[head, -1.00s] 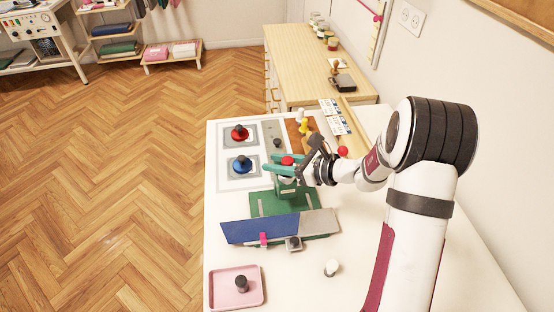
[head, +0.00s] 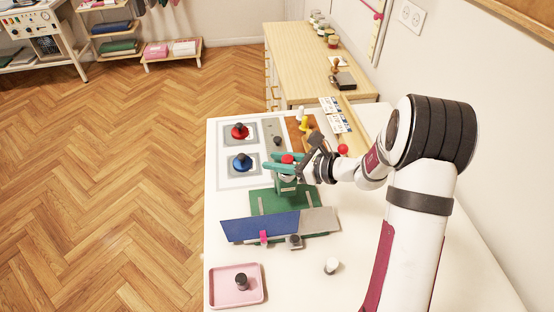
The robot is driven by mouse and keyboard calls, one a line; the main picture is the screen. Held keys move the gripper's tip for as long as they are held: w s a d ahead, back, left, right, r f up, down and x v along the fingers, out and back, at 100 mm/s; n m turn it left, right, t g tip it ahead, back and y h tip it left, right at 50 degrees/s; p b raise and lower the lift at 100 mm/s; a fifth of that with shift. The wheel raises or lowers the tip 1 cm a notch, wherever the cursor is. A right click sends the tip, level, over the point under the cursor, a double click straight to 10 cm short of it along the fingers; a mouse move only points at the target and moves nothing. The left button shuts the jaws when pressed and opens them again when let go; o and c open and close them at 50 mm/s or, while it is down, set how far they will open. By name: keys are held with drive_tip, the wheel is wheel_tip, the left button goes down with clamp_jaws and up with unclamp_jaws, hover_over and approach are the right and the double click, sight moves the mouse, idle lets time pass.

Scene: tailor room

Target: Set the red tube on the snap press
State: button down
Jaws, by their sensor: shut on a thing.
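The red tube (head: 287,159) shows as a small red round end between the teal fingers of my gripper (head: 284,164). My gripper is shut on it. Its lower part is hidden by the fingers. The green snap press (head: 284,186) stands directly below the gripper in the picture, on a green base (head: 268,203). I cannot tell whether the tube touches the press or is held just above it. A red ball knob (head: 342,149) shows behind my wrist, to the right.
A red (head: 239,131) and a blue knobbed piece (head: 242,162) sit on a grey-white board at left. A blue panel (head: 262,226) lies in front of the press. A pink tray (head: 237,287) holds a dark peg. A white peg (head: 332,265) stands front right, with clear table around it.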

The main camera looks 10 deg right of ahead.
drive_tip(key=shift+f, duration=0.45)
drive_tip(key=c, duration=0.9)
unclamp_jaws()
drive_tip(key=shift+o, duration=0.2)
drive_tip(key=v, duration=1.1)
